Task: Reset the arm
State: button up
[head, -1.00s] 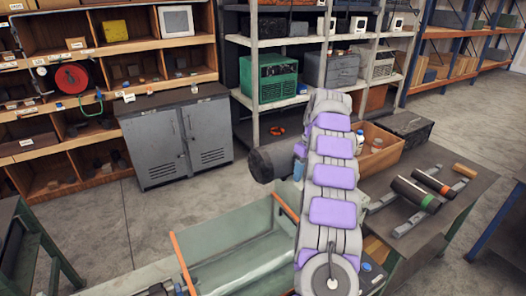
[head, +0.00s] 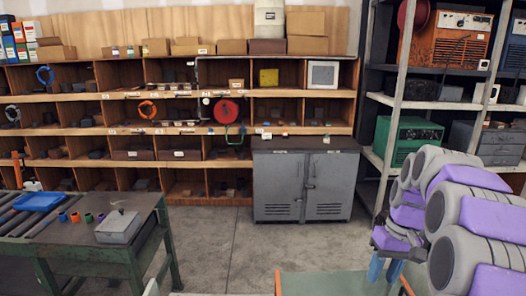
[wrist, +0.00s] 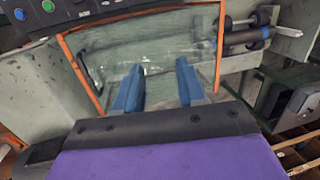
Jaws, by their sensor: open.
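My gripper (wrist: 157,88) shows in the wrist view as two blue fingers, apart, with nothing between them. Beyond them is a clear-walled, orange-edged enclosure (wrist: 88,73) with a pale green floor. In the head view my arm (head: 465,210), grey with purple pads, is folded at the lower right. Two blue fingers of my gripper (head: 384,269) show below it, above the orange-edged enclosure (head: 330,284). Dark cylinders (wrist: 245,37), one with a blue band, lie beyond the fingers to the upper right in the wrist view.
A grey cabinet (head: 303,180) stands ahead against wooden shelving (head: 100,96). A metal rack (head: 380,155) with a green machine (head: 408,138) is at the right. A green-legged bench (head: 140,250) with a blue tray (head: 38,201) is at the left. Floor between is clear.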

jog(key=s+a+f+h+b, duration=0.1)
jog(key=s+a+f+b, duration=0.1)
jog(key=s+a, duration=0.45)
jog(key=s+a+f+b, duration=0.15)
jog(key=s+a, duration=0.25)
jog(key=s, duration=0.5)
jog(key=s+a+f+b, duration=0.1)
jog(key=s+f, duration=0.3)
jog(key=s, duration=0.3)
jog(key=s+a+f+h+b, duration=0.1)
jog(key=s+a+f, duration=0.1)
jog(key=s+f, duration=0.3)
jog(key=s, duration=0.3)
jog(key=shift+s+a+f+g, duration=0.25)
jog(key=shift+s+a+g, duration=0.05)
jog(key=shift+g, duration=0.1)
